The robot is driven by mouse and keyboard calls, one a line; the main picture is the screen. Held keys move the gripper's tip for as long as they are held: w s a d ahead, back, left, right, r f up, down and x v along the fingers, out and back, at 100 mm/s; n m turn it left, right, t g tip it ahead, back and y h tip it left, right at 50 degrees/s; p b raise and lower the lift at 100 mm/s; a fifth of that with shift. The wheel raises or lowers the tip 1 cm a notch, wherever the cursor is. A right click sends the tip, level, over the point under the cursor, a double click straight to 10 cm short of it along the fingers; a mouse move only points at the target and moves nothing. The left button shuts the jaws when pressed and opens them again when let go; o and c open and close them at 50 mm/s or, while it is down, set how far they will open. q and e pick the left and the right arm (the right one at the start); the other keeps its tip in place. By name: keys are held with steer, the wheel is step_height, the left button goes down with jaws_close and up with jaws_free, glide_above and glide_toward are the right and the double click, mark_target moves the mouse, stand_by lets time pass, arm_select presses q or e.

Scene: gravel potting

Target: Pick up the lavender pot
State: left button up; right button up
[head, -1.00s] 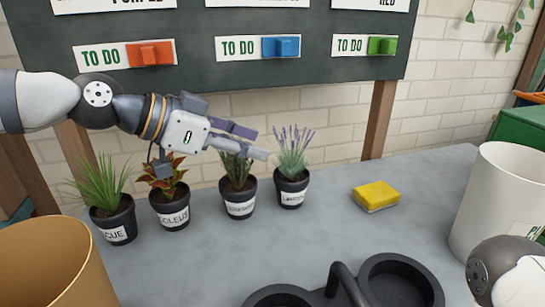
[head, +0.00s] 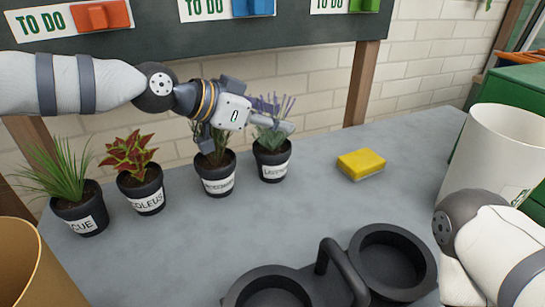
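The lavender pot (head: 272,172) is a small black pot with a white label and purple flower spikes, upright at the right end of a row of potted plants. My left gripper (head: 283,116) is above it, in front of its leaves and flower stems. Its fingers are apart and the foliage is partly hidden behind them. The fingers are above the pot's rim, and I cannot tell whether they touch the plant. My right gripper is out of view; only part of my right arm shows at the lower right.
Other labelled pots stand left of the lavender: rosemary-like (head: 218,181), coleus (head: 146,198) and a grassy plant (head: 83,219). A yellow sponge (head: 361,165) lies right. A black two-cup carrier (head: 388,262) is in front, a white bin (head: 497,150) right, a tan container (head: 35,275) lower left.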

arm_select(q)
jaws_close()
